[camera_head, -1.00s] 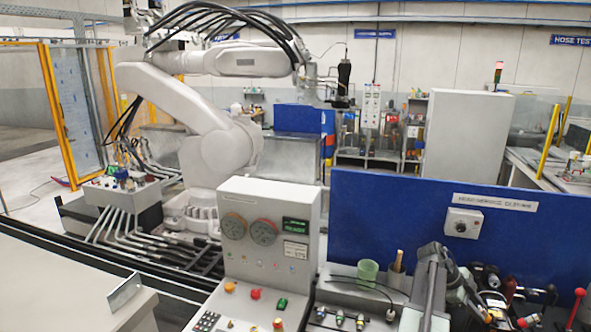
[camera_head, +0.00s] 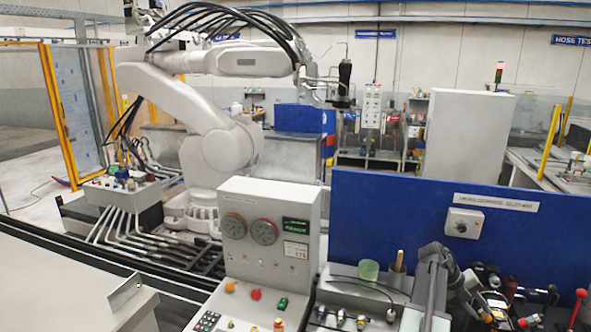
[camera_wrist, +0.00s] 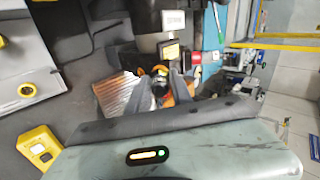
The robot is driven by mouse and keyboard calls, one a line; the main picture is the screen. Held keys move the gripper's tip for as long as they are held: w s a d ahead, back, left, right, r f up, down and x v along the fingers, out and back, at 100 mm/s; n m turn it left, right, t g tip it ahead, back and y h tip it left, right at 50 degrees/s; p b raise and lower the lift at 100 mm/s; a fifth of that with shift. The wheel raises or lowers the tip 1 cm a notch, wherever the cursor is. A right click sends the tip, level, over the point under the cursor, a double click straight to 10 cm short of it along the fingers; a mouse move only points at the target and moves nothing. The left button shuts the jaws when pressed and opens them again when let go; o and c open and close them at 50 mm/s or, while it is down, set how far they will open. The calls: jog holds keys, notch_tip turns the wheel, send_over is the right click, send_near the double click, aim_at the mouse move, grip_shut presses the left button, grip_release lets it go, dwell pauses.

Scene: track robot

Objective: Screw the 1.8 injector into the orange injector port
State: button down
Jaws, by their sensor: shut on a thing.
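In the wrist view my gripper (camera_wrist: 160,84) shows just beyond the grey housing of my arm, its two grey fingers close together. It is shut on a small dark, round part with a yellow ring (camera_wrist: 160,71), seen nearly end-on. I take this part for the injector; no 1.8 marking is readable. An orange patch (camera_wrist: 186,89) shows beside the fingers, partly hidden by them. I cannot tell whether it is the injector port or whether the held part touches it. In the head view my grey arm stands at the lower right, and its gripper cannot be made out.
In the head view several small fittings (camera_head: 340,318) lie on the bench below a green cup (camera_head: 369,270). A gauge panel (camera_head: 268,232) stands left of them. A blue partition (camera_head: 400,213) rises behind. Tools and red-handled parts (camera_head: 510,290) crowd the right side.

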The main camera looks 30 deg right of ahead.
jog(key=shift+m, duration=0.6)
jog(key=c, duration=1.1)
grip_release()
jog(key=shift+c, duration=0.9)
jog(key=shift+r, duration=0.1)
jog(key=n, duration=1.2)
